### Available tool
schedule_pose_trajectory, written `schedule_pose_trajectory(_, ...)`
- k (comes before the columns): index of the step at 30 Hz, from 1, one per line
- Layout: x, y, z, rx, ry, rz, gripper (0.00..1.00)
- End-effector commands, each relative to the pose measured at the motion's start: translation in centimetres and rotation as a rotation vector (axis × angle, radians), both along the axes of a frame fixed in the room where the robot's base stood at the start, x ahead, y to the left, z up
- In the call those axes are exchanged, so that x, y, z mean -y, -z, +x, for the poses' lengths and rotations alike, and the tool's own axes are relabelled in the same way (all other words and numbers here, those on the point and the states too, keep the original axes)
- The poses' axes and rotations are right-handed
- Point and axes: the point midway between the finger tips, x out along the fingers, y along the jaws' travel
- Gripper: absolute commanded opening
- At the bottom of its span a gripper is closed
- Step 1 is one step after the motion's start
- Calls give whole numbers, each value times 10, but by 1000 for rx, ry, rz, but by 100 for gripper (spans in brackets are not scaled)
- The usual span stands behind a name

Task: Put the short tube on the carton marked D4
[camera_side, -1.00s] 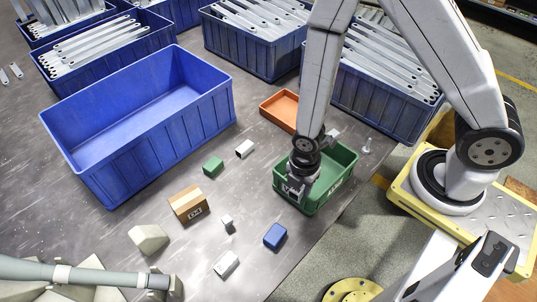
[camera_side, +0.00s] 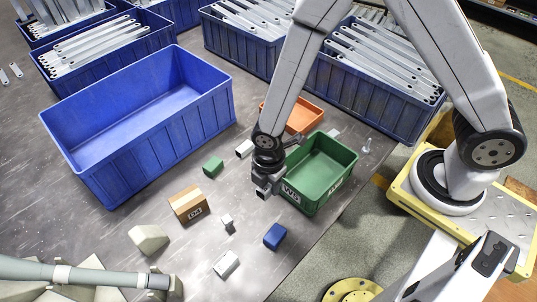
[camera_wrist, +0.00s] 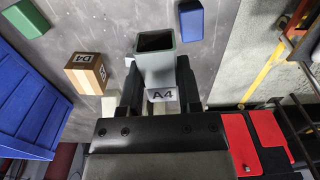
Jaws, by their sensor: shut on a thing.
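My gripper (camera_side: 264,184) is shut on a short grey square tube (camera_wrist: 157,68) and holds it beside the left end of the green bin. In the wrist view, the tube's open end shows beyond the jaws (camera_wrist: 157,90), and a white label reading A4 shows between them. In the side view the tube is small and partly hidden by the jaws. The brown carton marked D4 (camera_side: 187,204) sits on the table left of my gripper, apart from it. It also shows left of the jaws in the wrist view (camera_wrist: 87,73). Its top looks clear.
The green bin (camera_side: 330,185) is right of my gripper, with an orange tray (camera_side: 303,115) behind. A green block (camera_side: 213,166), white blocks (camera_side: 227,264) and a blue block (camera_side: 275,236) lie around. A large blue crate (camera_side: 150,150) stands behind the carton.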

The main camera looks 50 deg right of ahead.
Motion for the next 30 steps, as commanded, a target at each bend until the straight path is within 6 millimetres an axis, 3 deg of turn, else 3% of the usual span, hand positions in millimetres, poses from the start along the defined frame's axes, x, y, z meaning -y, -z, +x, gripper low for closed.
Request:
schedule_pose_trajectory(3, -28, -14, 15, 4, 13, 2, 0)
schedule_pose_trajectory(10, -63, -35, 29, 2, 39, 2, 0)
schedule_pose_trajectory(23, -73, -37, 37, -1, 47, 0, 0)
schedule_pose_trajectory(30, -83, -26, 57, -1, 47, 0, 0)
